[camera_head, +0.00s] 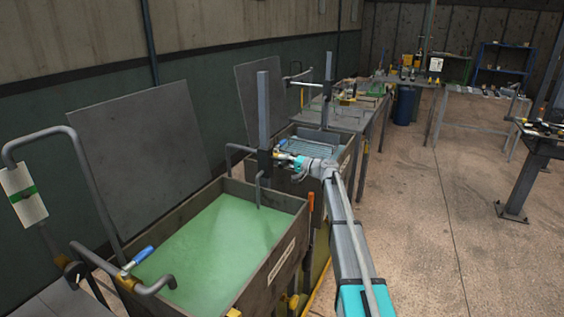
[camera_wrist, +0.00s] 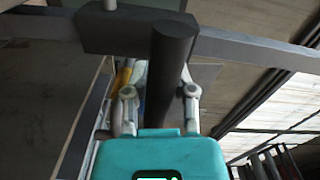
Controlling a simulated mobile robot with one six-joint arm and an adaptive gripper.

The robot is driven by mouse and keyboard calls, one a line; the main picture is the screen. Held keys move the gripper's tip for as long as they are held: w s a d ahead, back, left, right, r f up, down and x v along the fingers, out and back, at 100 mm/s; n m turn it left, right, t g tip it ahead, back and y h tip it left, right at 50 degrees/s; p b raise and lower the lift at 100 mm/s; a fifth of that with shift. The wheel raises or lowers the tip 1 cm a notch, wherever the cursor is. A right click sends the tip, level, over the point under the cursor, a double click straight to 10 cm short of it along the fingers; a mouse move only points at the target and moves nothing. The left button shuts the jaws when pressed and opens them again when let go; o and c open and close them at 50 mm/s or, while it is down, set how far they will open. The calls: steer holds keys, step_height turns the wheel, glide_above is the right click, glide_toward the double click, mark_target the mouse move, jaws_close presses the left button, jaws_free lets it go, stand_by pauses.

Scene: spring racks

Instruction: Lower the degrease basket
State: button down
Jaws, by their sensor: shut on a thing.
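My gripper (camera_head: 284,159) is at the upright post (camera_head: 263,110) between the two tanks. In the wrist view its two fingers (camera_wrist: 160,92) are closed around a dark round handle (camera_wrist: 172,48), one on each side. The handle joins a dark block (camera_wrist: 125,30) on the grey post. In the head view the block (camera_head: 265,162) sits low on the post. A grey slatted basket (camera_head: 312,148) shows at the far tank (camera_head: 345,166), partly behind my arm. I cannot tell how deep it sits or whether it is the degrease basket.
The near tank (camera_head: 290,252) holds green liquid (camera_head: 205,238), with a blue-handled valve (camera_head: 137,261) at its front left. A raised lid (camera_head: 145,130) stands behind it. A second post (camera_head: 327,92) rises at the far tank. Open floor (camera_head: 430,220) lies to the right.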

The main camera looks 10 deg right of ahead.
steer(key=f+b, duration=0.2)
steer(key=f, duration=0.1)
steer(key=shift+s+f+b, duration=0.2)
steer(key=shift+f+b, duration=0.05)
steer(key=shift+b, duration=0.1)
steer(key=shift+s, duration=0.1)
steer(key=c, duration=0.6)
jaws_free()
steer(key=shift+f, duration=0.15)
steer(key=shift+w, duration=0.2)
steer(key=shift+d, duration=0.1)
steer(key=v, duration=1.2)
